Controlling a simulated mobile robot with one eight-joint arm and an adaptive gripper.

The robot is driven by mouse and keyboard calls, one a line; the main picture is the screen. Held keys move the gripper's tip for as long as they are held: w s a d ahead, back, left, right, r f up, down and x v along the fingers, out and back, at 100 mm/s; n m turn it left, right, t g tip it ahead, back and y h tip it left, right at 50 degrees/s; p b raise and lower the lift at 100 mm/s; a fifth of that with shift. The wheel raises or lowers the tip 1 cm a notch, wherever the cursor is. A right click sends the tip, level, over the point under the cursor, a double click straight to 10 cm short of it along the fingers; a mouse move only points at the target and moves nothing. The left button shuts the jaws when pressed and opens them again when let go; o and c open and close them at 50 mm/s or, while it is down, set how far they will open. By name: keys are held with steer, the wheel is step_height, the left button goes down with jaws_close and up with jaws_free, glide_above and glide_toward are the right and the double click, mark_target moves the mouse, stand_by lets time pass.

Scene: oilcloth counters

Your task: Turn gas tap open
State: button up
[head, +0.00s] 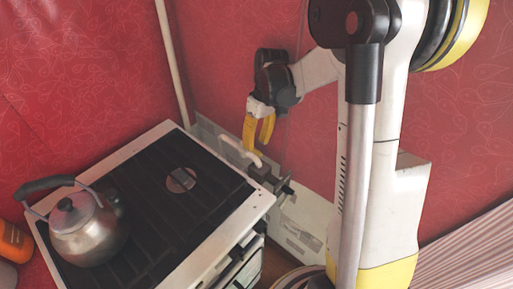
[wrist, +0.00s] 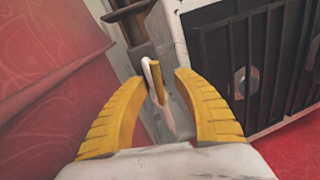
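In the wrist view a thin yellow lever (wrist: 157,82), which looks like the gas tap's handle, stands beside a white curved pipe (wrist: 150,76). My gripper (wrist: 159,76) is open, with one yellow finger on each side of the lever and pipe. Gaps show between the fingers and the lever. In the head view my gripper (head: 256,147) points down just behind the stove's back right corner, above the white pipe (head: 254,161). The lever cannot be made out in the head view.
A white stove (head: 258,201) with a dark grate stands left of my arm. A metal kettle (head: 88,238) sits on it at the left. An orange bottle (head: 14,243) is at the left edge. A white pole (head: 172,62) rises behind the stove, and a red wall is close behind my gripper.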

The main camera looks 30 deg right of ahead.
step_height(320, 180, up, 7)
steer(key=shift+f, duration=0.2)
